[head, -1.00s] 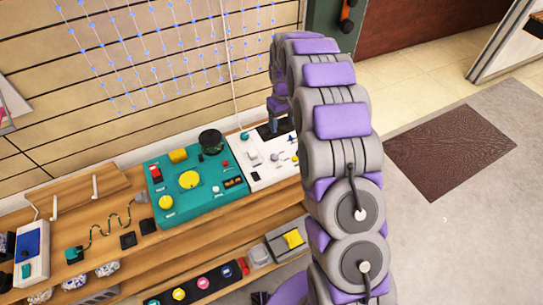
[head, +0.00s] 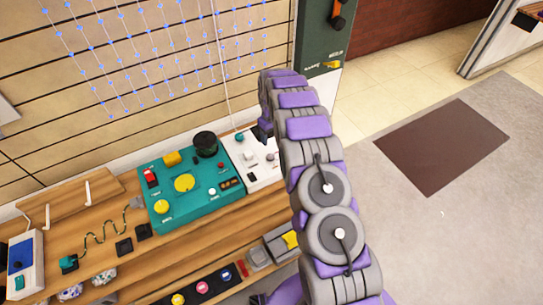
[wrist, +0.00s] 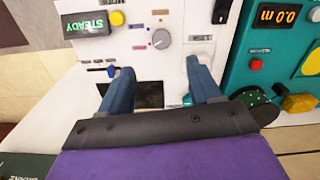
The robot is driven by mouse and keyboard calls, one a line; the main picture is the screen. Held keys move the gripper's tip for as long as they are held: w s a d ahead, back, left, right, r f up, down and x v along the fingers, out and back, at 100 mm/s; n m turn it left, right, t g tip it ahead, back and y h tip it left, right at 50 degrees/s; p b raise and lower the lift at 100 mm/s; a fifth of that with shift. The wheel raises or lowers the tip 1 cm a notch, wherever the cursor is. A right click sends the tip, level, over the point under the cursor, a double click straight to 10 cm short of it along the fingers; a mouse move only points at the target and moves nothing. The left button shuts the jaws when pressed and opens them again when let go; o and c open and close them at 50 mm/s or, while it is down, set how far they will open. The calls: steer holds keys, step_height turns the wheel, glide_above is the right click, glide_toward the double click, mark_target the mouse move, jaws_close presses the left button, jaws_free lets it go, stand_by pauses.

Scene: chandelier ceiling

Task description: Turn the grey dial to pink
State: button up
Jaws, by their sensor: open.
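Nothing is between the fingers except the panel with a dark patch behind. In the head view the white panel (head: 262,176) is partly hidden by my arm, and my gripper is mostly hidden behind my arm links.
A teal panel (head: 205,203) with several controls stands left of the white one. A lower shelf holds coloured buttons (head: 202,287). Open floor lies to the right.

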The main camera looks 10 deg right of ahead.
mark_target(271, 157)
step_height(271, 157, down, 12)
steer(key=shift+a+f+b, duration=0.1)
steer(key=shift+f+b, duration=0.05)
steer(key=shift+b, duration=1.1)
steer(key=shift+c, duration=0.3)
steer(key=c, duration=1)
